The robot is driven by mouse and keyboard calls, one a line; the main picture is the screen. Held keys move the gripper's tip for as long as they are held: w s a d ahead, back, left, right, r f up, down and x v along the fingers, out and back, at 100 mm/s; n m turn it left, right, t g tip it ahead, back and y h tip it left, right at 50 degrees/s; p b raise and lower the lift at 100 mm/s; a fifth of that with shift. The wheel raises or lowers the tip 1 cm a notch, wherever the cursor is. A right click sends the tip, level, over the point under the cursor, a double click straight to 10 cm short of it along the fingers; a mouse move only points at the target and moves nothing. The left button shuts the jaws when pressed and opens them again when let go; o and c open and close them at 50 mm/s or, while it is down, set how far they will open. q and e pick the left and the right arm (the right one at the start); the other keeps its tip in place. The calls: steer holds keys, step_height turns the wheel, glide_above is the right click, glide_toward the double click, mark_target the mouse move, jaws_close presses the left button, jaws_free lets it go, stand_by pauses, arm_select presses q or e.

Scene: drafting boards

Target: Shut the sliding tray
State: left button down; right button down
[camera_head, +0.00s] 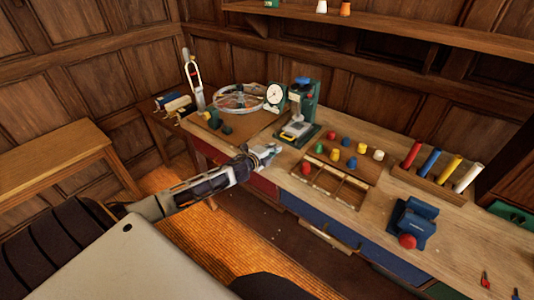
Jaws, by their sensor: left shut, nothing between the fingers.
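A green stand (309,102) with a blue top stands towards the back of the bench. A pale tray with a yellow front handle (289,138) sits low in it and juts towards me; I take this as the sliding tray. How far it is out is hard to tell at this size. My left gripper (268,153) is shut and empty, near the bench's front edge. It is in front of the yellow handle and a little to its left; a small gap seems to lie between them. My right gripper is not in view.
A compartmented wooden tray (326,186) with coloured pegs behind it lies to the right. Further right are a rack of coloured cylinders (436,181) and a blue device with a red knob (412,226). A dial (275,93) and a spoked wheel (240,97) stand at the left.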

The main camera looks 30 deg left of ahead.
arm_select(q)
steer(key=shift+v, duration=2.4)
